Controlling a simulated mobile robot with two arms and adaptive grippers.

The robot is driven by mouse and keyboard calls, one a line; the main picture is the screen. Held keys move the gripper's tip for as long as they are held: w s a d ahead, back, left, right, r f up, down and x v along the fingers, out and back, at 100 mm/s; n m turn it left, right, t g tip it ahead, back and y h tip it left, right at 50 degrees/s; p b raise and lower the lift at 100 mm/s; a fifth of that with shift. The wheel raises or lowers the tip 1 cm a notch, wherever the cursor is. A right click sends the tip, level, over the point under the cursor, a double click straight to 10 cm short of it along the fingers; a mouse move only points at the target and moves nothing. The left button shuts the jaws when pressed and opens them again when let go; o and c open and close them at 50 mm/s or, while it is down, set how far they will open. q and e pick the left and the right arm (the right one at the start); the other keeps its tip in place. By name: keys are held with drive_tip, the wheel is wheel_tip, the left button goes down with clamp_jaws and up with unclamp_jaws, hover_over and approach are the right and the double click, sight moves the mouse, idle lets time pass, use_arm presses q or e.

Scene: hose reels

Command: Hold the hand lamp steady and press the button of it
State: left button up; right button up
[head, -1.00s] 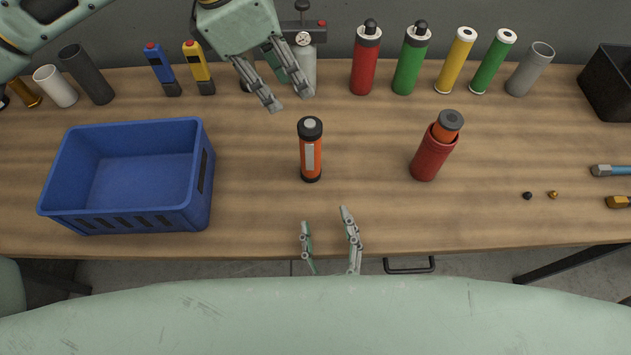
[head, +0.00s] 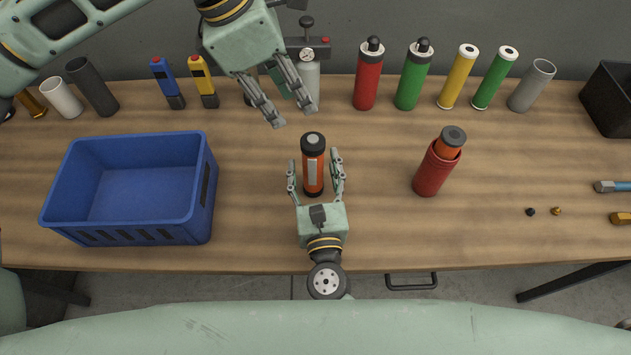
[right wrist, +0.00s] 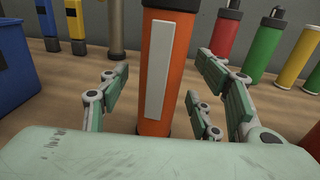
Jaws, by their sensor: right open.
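The hand lamp (head: 313,180) is an orange cylinder with black ends and a pale strip, upright on the table. A grey round button (head: 312,138) shows on its top. My right gripper (head: 313,163) is open at the lamp, one finger on each side, with gaps visible. In the right wrist view the lamp (right wrist: 155,75) rises between the spread fingers (right wrist: 160,90); its top is cut off. My left gripper (head: 294,117) is open and empty, pointing down, above and behind the lamp top.
A blue crate (head: 196,215) stands left of the lamp. A red holder (head: 432,178) with an orange cylinder in it stands to the right. Several bottles and tubes line the back, including a red bottle (head: 367,82). Table is clear between lamp and red holder.

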drive_tip(key=shift+w, duration=0.35)
drive_tip(key=shift+c, duration=0.6)
drive_tip(key=c, duration=1.3)
use_arm(q)
clamp_jaws()
